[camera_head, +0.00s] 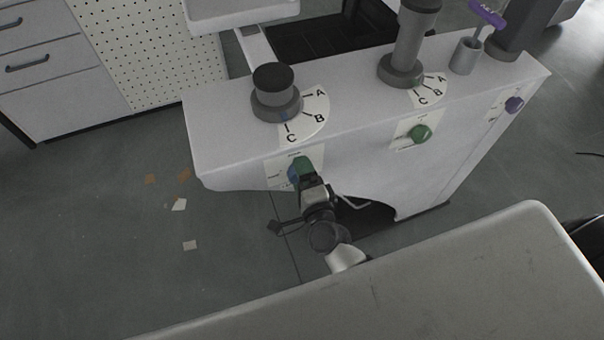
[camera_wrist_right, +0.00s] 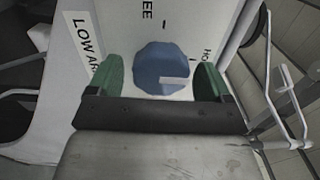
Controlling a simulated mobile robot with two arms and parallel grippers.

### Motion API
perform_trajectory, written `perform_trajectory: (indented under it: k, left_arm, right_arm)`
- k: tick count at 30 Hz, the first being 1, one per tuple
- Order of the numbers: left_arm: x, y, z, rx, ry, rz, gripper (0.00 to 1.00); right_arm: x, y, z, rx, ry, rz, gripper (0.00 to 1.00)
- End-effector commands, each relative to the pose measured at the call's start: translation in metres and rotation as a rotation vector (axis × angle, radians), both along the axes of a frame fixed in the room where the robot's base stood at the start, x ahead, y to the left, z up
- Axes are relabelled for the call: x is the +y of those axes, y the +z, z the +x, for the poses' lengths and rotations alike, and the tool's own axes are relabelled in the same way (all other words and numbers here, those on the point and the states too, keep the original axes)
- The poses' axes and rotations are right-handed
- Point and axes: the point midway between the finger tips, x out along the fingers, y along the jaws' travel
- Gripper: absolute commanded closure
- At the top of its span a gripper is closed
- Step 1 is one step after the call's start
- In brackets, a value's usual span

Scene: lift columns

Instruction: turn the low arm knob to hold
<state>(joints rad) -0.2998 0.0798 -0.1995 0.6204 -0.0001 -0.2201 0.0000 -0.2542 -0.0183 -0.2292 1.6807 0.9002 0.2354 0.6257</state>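The low arm knob is blue and many-sided (camera_wrist_right: 161,70), on a white plate on the side of the pale housing (camera_head: 230,150). It also shows in the head view (camera_head: 292,175), partly hidden by my gripper. In the wrist view, its white pointer line runs from the middle toward the right. Printed letters "EE" stand above it, "Ho" at its right and "LOW AR" at its left. My right gripper (camera_head: 300,171) has green fingers (camera_wrist_right: 161,78), one on each side of the knob, with small gaps visible. It is open. My left gripper is out of view.
A green knob (camera_head: 420,133) and a purple knob (camera_head: 514,104) sit farther right on the housing. Dark columns with A, B, C dials (camera_head: 275,92) stand on top. A grey table (camera_head: 420,275) fills the front. A thin metal handle (camera_wrist_right: 285,80) is right of the gripper.

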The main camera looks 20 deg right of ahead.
Motion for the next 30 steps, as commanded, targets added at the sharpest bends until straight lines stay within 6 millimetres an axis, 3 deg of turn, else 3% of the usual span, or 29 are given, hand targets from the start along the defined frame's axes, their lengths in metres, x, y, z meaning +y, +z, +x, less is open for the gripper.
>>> perform_trajectory:
  k: [11, 24, 30]
  left_arm:
    - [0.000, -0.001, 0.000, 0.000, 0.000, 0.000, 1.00]
    - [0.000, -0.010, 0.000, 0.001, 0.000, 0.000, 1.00]
    - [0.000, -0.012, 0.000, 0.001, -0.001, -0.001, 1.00]
  right_arm:
    - [0.000, -0.001, -0.009, 0.002, 0.001, -0.002, 0.20]
    - [-0.003, -0.002, -0.090, 0.002, 0.001, -0.002, 0.20]
    - [-0.003, 0.000, -0.107, 0.000, 0.001, -0.001, 0.20]
